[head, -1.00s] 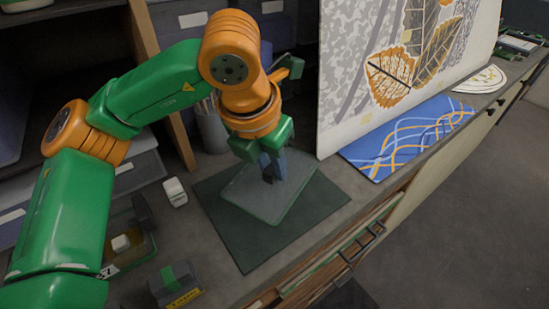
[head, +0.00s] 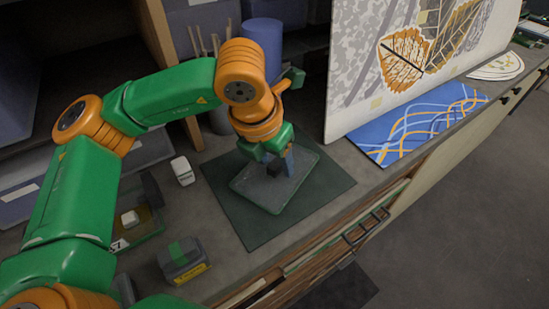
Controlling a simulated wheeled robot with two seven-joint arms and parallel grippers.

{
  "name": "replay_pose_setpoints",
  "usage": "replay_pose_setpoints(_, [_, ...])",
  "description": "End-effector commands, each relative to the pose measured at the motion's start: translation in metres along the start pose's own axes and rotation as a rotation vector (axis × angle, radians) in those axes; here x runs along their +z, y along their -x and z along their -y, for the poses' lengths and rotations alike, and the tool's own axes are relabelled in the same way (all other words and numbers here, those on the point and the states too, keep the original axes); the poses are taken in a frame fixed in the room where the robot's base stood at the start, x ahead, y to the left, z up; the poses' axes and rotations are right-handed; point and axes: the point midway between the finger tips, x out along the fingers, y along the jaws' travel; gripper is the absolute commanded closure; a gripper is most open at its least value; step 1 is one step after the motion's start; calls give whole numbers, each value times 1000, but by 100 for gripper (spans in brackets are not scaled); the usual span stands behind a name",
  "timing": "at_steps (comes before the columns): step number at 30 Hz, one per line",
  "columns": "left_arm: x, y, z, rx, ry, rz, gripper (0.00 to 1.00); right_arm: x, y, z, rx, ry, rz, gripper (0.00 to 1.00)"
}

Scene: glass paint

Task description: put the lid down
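The lid (head: 262,195) is a flat, see-through grey-green panel with rounded corners, in the middle of the head view. It is over the dark green mat (head: 316,201), turned at an angle to it. I cannot tell whether it touches the mat or is just above it. My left gripper (head: 279,168) points down at the lid's middle, with its fingers closed around a dark grip there. The fingertips are partly hidden by the gripper body. My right gripper is not in view.
A small white block (head: 182,171) stands left of the mat. A clear-sided box (head: 146,226) and a dark block with a green strip (head: 183,260) are at the lower left. A blue patterned sheet (head: 415,125) and a leaf panel (head: 350,85) are at the right.

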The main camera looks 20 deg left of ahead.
Motion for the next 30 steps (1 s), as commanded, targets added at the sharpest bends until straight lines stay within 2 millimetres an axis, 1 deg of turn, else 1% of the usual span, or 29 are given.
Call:
replay_pose_setpoints(4, [0, 1, 0, 0, 0, 0, 44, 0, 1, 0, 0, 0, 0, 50])
replay_pose_setpoints(6, [2, 6, 0, 0, 0, 0, 44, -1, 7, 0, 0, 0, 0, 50])
replay_pose_setpoints(8, [2, 10, 0, 1, 1, 3, 44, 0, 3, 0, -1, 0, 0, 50])
replay_pose_setpoints(11, [2, 31, 0, 0, 0, 7, 44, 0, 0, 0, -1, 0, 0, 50])
replay_pose_setpoints(15, [2, 69, 0, 0, -1, 7, 44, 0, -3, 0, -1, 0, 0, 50])
replay_pose_setpoints(18, [2, 92, 0, 0, 0, 5, 44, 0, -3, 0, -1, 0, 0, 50])
replay_pose_setpoints(21, [2, 110, 0, 2, 0, 3, 44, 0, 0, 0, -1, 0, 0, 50])
replay_pose_setpoints(25, [1, 121, 0, 1, -1, 2, 44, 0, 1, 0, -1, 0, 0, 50])
replay_pose_setpoints(30, [1, 123, 0, 0, -2, -1, 44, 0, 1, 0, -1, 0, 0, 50])
